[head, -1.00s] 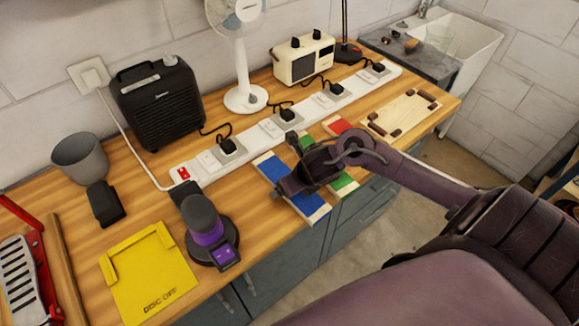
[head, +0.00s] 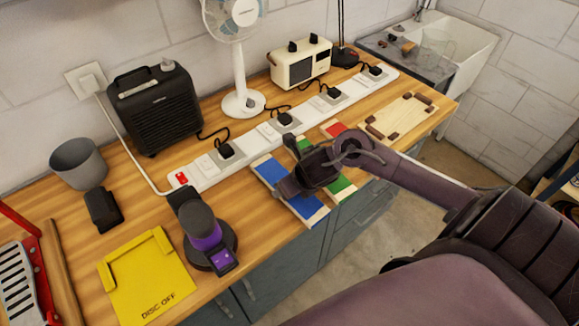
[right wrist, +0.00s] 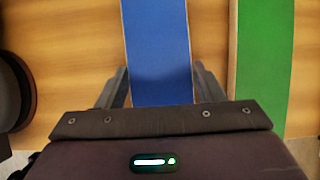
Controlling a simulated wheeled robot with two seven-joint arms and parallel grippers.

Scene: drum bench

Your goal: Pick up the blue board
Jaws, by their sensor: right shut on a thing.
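The blue board (head: 268,171) lies flat on the wooden bench, its pale near end at the front edge. In the right wrist view the blue board (right wrist: 157,45) runs straight up between my fingers. My right gripper (head: 290,188) is over the board's middle and hides part of it. In the right wrist view my right gripper (right wrist: 161,82) has one finger along each long side, shut on the board. I cannot see any clear gap between board and bench. My left gripper is not in view.
A green board (head: 341,188) lies close to the right, with a red board (head: 333,128) beyond. A white power strip (head: 250,145) with plugs runs behind. A purple-and-black device (head: 207,235) stands to the left, near a yellow board (head: 147,280).

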